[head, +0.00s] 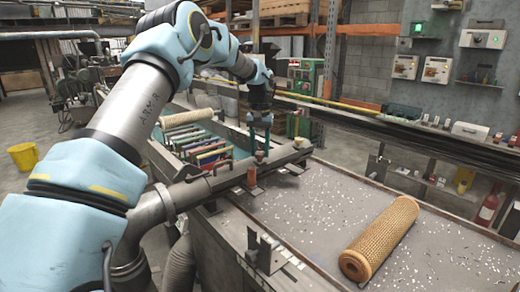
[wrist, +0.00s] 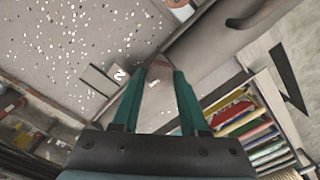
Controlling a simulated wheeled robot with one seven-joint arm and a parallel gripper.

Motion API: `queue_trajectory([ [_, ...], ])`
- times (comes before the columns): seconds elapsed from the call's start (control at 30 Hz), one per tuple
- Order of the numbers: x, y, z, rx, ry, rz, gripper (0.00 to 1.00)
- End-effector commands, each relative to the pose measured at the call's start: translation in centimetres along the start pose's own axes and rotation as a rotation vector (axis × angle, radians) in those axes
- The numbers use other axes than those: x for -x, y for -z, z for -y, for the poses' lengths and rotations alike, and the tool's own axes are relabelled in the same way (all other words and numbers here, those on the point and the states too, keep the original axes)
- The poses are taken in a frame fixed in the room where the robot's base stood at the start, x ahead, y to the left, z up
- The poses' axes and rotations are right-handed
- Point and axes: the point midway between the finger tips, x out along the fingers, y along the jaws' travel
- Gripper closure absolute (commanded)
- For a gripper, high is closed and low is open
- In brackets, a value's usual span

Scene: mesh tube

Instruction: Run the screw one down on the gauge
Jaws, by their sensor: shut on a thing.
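The fingers hide much of the knob. I cannot tell for sure that it is the screw's head. A small plate marked "2" (wrist: 118,74) lies just left of the fingertips in the wrist view. It looks like part of the gauge, but no pointer is readable.
A tan mesh tube (head: 380,238) lies on the speckled table (head: 320,205). A rack of coloured bars (head: 205,150) is left of my gripper. Small plates with white labels (head: 284,250) sit at the table's near left edge.

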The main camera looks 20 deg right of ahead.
Motion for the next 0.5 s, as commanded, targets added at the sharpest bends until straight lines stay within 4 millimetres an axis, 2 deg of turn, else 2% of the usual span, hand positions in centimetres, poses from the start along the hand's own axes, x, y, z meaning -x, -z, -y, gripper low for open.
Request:
queue_trajectory([
  [0.5, 0.11, 0.05, 0.01, -0.488, 0.001, -0.002, 1.00],
])
